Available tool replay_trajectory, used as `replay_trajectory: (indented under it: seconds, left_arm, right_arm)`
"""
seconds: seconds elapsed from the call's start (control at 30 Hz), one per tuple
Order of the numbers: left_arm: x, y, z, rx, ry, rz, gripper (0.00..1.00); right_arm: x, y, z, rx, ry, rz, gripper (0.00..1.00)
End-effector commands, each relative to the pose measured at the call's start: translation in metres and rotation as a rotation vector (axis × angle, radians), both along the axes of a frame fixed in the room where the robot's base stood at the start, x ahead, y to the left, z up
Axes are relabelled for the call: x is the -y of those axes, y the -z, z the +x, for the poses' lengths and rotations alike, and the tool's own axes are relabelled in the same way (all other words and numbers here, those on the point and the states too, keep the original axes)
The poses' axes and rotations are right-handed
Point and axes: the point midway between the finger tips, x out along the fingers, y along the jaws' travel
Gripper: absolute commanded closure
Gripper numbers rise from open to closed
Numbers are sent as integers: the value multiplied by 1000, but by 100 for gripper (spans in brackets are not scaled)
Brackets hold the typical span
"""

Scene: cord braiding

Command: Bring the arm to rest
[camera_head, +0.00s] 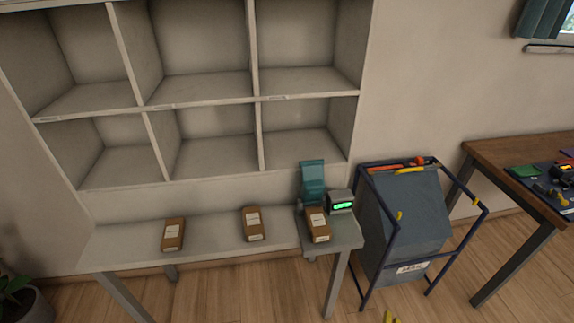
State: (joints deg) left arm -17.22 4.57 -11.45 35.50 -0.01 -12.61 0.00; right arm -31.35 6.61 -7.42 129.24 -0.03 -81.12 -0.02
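Neither of my grippers nor my arms can be made out in the head view. No cord shows. Three brown packages with pale labels lie on the light table (205,232): a left one (173,235), a middle one (252,224) and a right one (318,226). The right package lies beside a small box with a lit green display (341,203). A teal upright piece (312,180) stands behind that package.
An empty cubby shelf (148,113) rises behind the table. A grey bin in a blue frame (405,220) stands to the right. A wooden table (510,150) with small coloured items is far right. A potted plant (18,295) stands lower left. A small unclear yellow piece (390,317) shows at the bottom edge.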

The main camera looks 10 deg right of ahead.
Motion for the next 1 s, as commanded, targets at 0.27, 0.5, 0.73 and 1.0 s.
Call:
replay_trajectory:
  seconds: [0.27,0.5,0.73,1.0]
  left_arm:
    - [0,0,0,0,0,0,0]
    - [-1,0,0,0,0,1,0]
    - [0,0,0,0,0,1,0]
    - [0,0,1,1,0,1,0]
  right_arm:
    - [-20,108,-6,-85,-5,94,0]
    - [-38,223,-39,-176,20,204,0]
    - [-47,315,-93,-256,74,298,0]
    - [-48,392,-176,-339,168,380,0]
